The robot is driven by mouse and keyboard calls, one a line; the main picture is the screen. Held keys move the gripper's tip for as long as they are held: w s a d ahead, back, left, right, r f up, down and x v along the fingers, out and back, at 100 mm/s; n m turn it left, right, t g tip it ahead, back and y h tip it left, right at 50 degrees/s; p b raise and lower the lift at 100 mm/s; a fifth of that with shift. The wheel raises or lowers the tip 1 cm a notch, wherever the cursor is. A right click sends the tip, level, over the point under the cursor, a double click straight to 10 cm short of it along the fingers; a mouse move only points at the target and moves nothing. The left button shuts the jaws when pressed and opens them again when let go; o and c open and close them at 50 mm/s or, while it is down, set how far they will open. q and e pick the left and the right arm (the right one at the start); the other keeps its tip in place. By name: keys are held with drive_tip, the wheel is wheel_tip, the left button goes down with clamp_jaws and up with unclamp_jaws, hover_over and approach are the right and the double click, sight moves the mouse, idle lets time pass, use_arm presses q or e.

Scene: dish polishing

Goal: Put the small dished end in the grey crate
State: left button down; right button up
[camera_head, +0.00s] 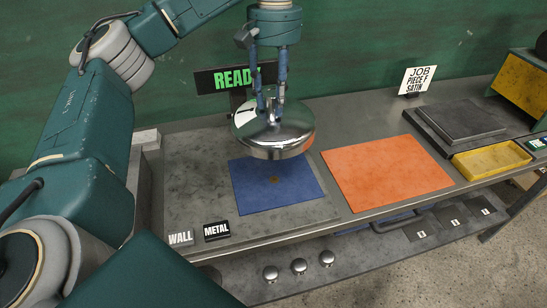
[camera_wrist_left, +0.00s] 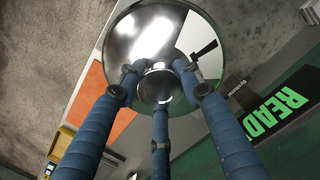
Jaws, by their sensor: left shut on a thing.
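A shiny polished dished end (camera_head: 285,138) hangs from my left gripper (camera_head: 271,112), above the blue mat (camera_head: 262,205) and apart from it. The gripper's fingers are shut on the knob at the centre of its top; the left wrist view shows the fingers closed around that knob (camera_wrist_left: 160,86) with the mirror-like disc (camera_wrist_left: 135,45) beyond. I cannot tell its size class, as no other dished end is in view. I cannot clearly make out a grey crate; a grey box-like edge (camera_head: 147,138) shows at the left, partly hidden by my arm. My right gripper is not in view.
An orange mat (camera_head: 385,170) lies clear on the bench. A yellow tray (camera_head: 491,160) and a dark grey slab (camera_head: 462,118) stand to the right. A READY sign is behind the dished end. WALL (camera_head: 180,238) and METAL (camera_head: 217,230) labels are in front. Several knobs sit below.

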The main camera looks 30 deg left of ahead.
sight(273, 122)
use_arm(q)
drive_tip(key=f, duration=0.4)
drive_tip(key=f+b, duration=0.1)
drive_tip(key=f, duration=0.1)
drive_tip(key=shift+s+d, duration=0.3)
drive_tip(key=shift+s, duration=0.1)
drive_tip(key=f, duration=0.3)
drive_tip(key=f+p, duration=0.1)
drive_tip(key=f, duration=0.6)
drive_tip(key=shift+w+a+p, duration=0.2)
drive_tip(key=shift+w+p, duration=0.05)
drive_tip(key=shift+p, duration=0.1)
drive_tip(key=shift+f, duration=0.1)
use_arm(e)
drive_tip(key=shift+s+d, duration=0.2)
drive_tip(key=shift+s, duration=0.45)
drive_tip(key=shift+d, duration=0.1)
